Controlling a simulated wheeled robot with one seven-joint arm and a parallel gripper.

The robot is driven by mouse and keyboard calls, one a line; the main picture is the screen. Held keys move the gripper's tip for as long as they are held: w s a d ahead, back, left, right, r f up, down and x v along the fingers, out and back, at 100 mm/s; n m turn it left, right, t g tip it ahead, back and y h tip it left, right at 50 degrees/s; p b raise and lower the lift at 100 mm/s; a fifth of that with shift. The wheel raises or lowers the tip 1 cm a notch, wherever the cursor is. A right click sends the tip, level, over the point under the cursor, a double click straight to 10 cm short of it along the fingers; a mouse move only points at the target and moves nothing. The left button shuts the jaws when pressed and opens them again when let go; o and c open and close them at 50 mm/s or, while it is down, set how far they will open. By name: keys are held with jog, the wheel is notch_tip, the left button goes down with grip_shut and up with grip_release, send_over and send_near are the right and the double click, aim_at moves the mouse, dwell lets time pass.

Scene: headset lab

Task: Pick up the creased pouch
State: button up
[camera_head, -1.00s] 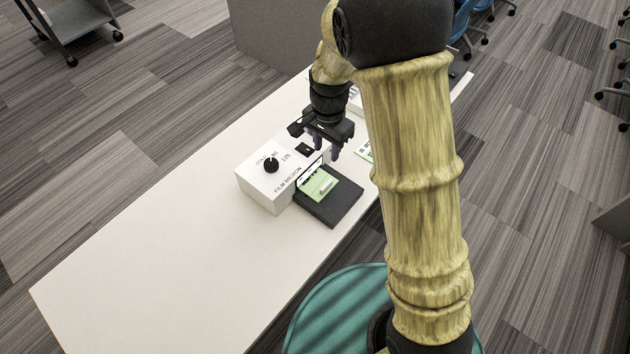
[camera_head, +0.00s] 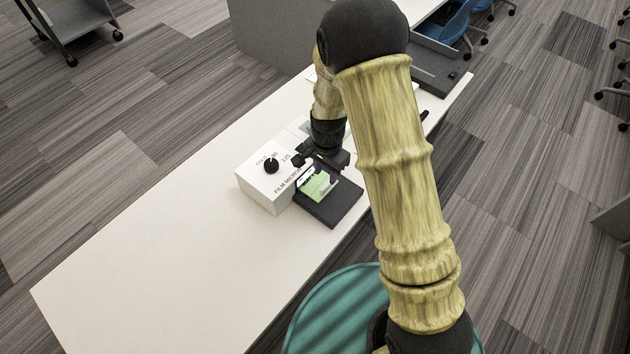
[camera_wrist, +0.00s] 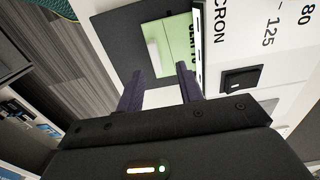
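No thing in view is plainly a creased pouch. A flat green piece (camera_head: 318,187) with print and a small pale strip lies on a dark square pad (camera_head: 335,207); it may be the pouch, but I cannot tell. The wrist view also shows the green piece (camera_wrist: 175,45) and the pad (camera_wrist: 115,30). My gripper (camera_head: 325,170) is low over the far edge of the pad. In the wrist view my gripper (camera_wrist: 160,82) has its two purple fingers apart, with nothing seen between them. Its fingertips are close to the green piece's edge.
A white box (camera_head: 270,185) with a black knob and film-micron print stands left of the pad; its black switch (camera_wrist: 240,78) is right of my fingers. The white table (camera_head: 170,255) is clear toward the front left. Blue-and-white items (camera_wrist: 15,110) show at the wrist view's left.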

aim_at(326, 185)
jog(key=f, duration=0.5)
jog(key=shift+s+d+p, duration=0.2)
jog(key=shift+s+p, duration=0.05)
jog(key=shift+p, duration=0.05)
jog(key=shift+r, duration=0.1)
grip_shut()
